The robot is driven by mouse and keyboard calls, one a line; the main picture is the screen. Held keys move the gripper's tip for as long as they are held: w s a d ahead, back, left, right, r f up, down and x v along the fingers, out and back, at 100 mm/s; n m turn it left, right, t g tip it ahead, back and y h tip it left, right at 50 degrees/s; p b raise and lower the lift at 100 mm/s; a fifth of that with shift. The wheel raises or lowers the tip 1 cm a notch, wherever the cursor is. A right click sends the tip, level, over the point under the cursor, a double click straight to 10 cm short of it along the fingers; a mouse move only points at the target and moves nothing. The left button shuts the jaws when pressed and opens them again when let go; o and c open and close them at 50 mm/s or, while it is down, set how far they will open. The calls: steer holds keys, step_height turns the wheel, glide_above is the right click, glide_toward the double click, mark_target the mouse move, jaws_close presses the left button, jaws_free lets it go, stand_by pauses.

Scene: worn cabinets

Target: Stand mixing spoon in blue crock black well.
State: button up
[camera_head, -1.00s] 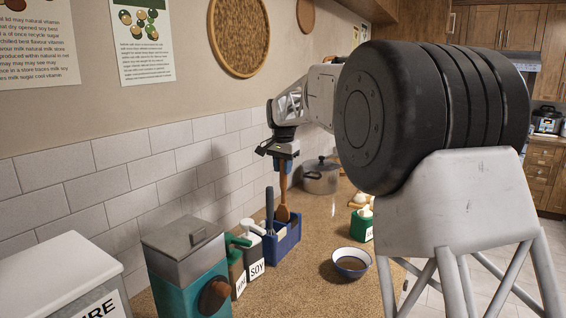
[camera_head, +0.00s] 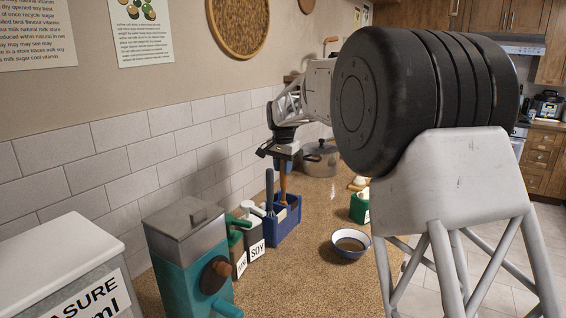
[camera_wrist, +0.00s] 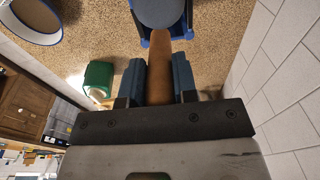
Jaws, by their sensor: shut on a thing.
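The mixing spoon (camera_head: 283,182) has a brown wooden handle and hangs upright from my gripper (camera_head: 286,160). My gripper is shut on the upper handle, above the blue crock. The handle (camera_wrist: 160,75) also shows between the two blue fingers (camera_wrist: 160,82) in the wrist view. The blue crock (camera_head: 284,230) stands on the counter and shows partly at the top of the wrist view (camera_wrist: 187,33). The spoon's lower end drops behind the crock's near wall and is mostly hidden. I cannot tell which well it is over or whether it touches the bottom.
A dark-handled utensil (camera_head: 270,190) stands at the crock's left. The SOY bottle (camera_head: 256,243) and a teal grinder (camera_head: 185,265) are left of it. A bowl (camera_head: 350,245), a green holder (camera_head: 359,208) and a pot (camera_head: 320,160) stand to the right and behind.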

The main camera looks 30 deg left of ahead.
steer(key=shift+f, duration=0.4)
steer(key=o, duration=1.3)
steer(key=shift+c, duration=0.2)
steer(key=shift+r, duration=0.1)
steer(key=shift+s+d+r, duration=0.1)
steer(key=shift+s+r, duration=0.05)
steer(key=shift+r, duration=2.3)
steer(key=shift+s+d+r, duration=0.1)
steer(key=shift+s+r, duration=0.05)
steer(key=shift+r, duration=2.25)
